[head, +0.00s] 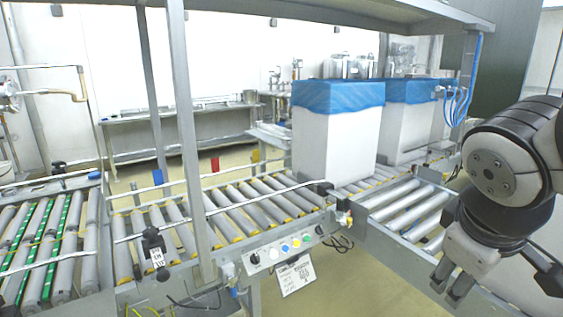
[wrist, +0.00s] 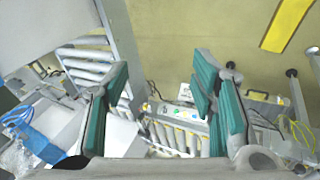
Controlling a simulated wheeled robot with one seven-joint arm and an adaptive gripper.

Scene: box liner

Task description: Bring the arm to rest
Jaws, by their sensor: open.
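My arm comes in at the right edge of the head view, bent downward, with my gripper (head: 497,278) low at the right beside the roller conveyor. In the wrist view my gripper (wrist: 162,78) shows two green-padded fingers well apart, with nothing between them. A white box with a blue liner over its top (head: 335,140) stands upright on the conveyor, left of my arm and apart from it. A second lined white box (head: 408,122) stands behind it to the right.
A roller conveyor (head: 400,205) runs close to my gripper. A control panel with coloured buttons (head: 285,246) hangs on its front side. A grey upright post (head: 187,130) and an overhead shelf (head: 330,12) frame the station. Open floor (head: 385,270) lies in front.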

